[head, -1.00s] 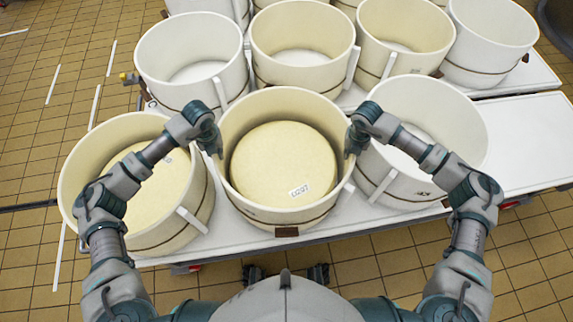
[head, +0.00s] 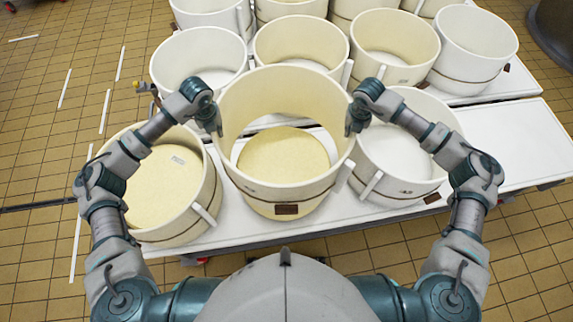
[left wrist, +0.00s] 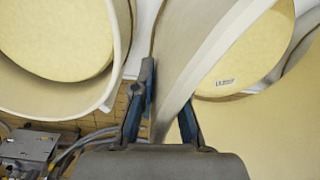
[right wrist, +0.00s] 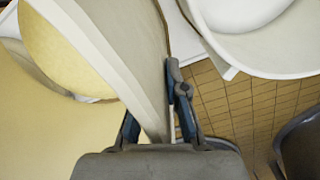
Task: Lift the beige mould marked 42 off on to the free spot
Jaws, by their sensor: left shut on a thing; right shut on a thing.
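The beige mould (head: 280,92), an open ring with a brown band, is held above the white table between my two grippers, roughly level. A pale round cheese (head: 284,160) stands on the table under it, seen through the open bottom and below the front wall. My left gripper (head: 217,126) is shut on the left wall of the mould; that wall runs between the fingers in the left wrist view (left wrist: 205,60). My right gripper (head: 352,124) is shut on the right wall, also seen in the right wrist view (right wrist: 115,50). The number 42 is not readable.
A beige mould (head: 207,172) with a cheese (head: 165,185) stands close on the left. An empty white mould (head: 400,180) stands close on the right. Several more moulds stand behind. The white table top (head: 515,140) is bare at the far right.

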